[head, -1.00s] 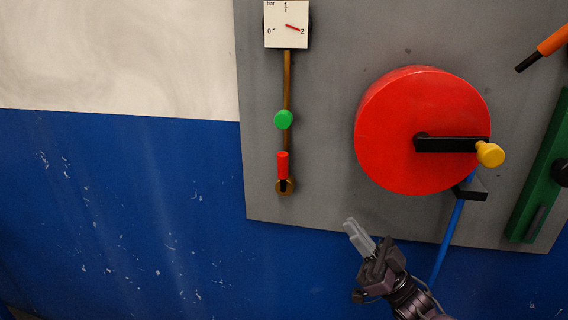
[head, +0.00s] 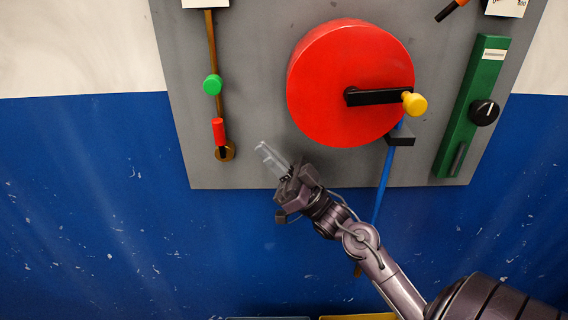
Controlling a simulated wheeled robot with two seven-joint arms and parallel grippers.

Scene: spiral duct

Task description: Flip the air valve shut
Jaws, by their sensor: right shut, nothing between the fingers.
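The air valve (head: 225,151) is a small brass body at the lower end of a brass pipe (head: 212,45), near the lower left of the grey panel. Its red lever (head: 218,131) points upward, nearly in line with the pipe. A green round knob (head: 212,85) sits on the pipe above it. My right gripper (head: 265,154) is shut and empty, a little to the right of the valve, in front of the panel's lower part. Its fingers point up and left, apart from the lever. My left gripper is not in view.
A large red drum (head: 340,95) with a black crank and yellow knob (head: 415,104) is right of the gripper. A blue hose (head: 384,180) hangs below it. A green strip (head: 470,110) with a black dial stands further right. The blue wall below the panel is clear.

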